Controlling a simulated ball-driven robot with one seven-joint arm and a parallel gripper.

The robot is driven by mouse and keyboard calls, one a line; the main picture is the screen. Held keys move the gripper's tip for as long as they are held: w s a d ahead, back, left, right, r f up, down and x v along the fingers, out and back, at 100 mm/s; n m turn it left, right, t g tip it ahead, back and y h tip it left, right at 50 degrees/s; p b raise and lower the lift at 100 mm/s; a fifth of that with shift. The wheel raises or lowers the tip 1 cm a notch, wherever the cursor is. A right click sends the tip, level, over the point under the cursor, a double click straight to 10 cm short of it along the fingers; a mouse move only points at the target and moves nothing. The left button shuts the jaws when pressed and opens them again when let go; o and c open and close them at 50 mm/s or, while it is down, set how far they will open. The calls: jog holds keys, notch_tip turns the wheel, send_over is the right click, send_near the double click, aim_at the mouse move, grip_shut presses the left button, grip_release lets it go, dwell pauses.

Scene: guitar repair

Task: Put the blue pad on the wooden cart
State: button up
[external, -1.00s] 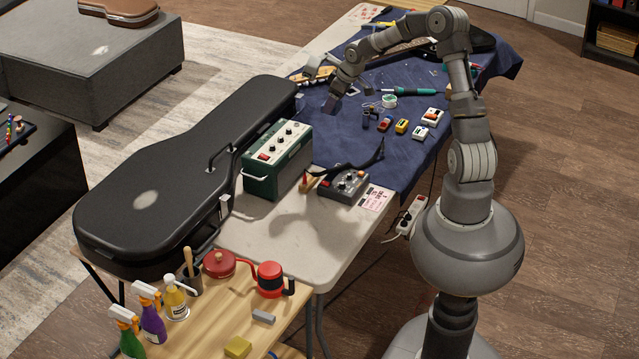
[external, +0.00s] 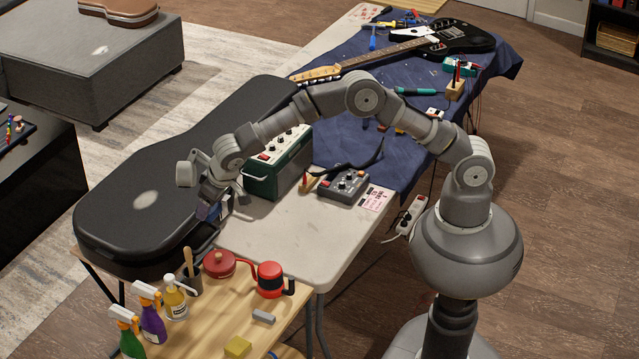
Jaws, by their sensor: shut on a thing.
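The blue pad (external: 215,213) is small and partly hidden between the fingers of my gripper (external: 208,205). My gripper is shut on it, pointing down, beside the edge of the black guitar case. The wooden cart (external: 207,315) stands at the bottom left with a light wood top. In the picture my gripper is just above the cart's far edge, and the pad is held in the air, apart from the cart top.
The black case (external: 130,200) and green amplifier (external: 278,165) stand close by.

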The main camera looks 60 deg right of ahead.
jog(key=s+a, duration=0.9)
jog(key=a, duration=0.4)
notch_tip(320, 180, down, 17)
jog(key=b, duration=0.4)
jog(key=shift+w+a+f, duration=0.1)
jog(key=shift+w+f, duration=0.05)
jog(key=shift+f+b, duration=0.8)
jog(key=shift+f, duration=1.7)
jog(key=shift+f, duration=0.15)
jog(key=o, duration=1)
